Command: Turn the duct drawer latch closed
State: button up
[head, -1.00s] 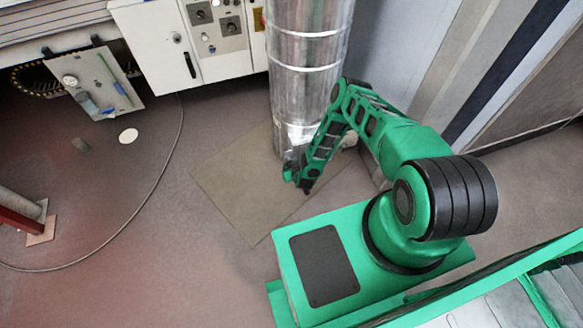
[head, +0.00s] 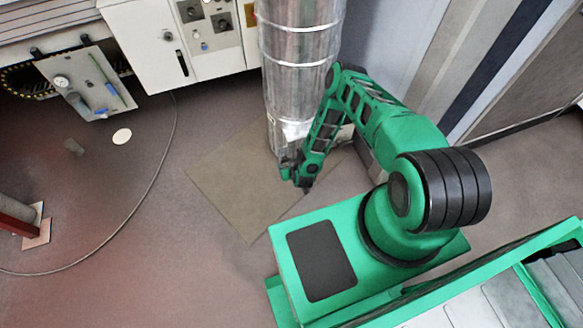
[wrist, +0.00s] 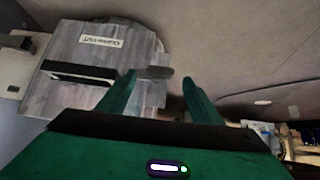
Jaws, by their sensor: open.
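The metal duct (head: 300,60) stands upright in the head view, with my gripper (head: 297,178) low beside its foot. In the wrist view the duct drawer (wrist: 105,48) shows as a grey metal front with an upside-down "CLEAN-OUT" label and a dark slot-like pull (wrist: 78,72). A small dark grey latch tab (wrist: 156,72) sticks out at the drawer's right side. It lies between the fingertips of my gripper (wrist: 158,79), which is open, with space seen on both sides. I cannot tell whether the fingers touch it. The latch is hidden in the head view.
A white control cabinet (head: 140,45) stands left of the duct. A tilted gauge panel (head: 88,85) hangs farther left. A tan mat (head: 235,190) lies on the floor around the duct's foot. A thin cable (head: 165,150) curves across open floor at left.

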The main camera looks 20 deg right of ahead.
jog(key=v, duration=0.6)
jog(key=shift+w+d, duration=0.1)
dwell(0.4)
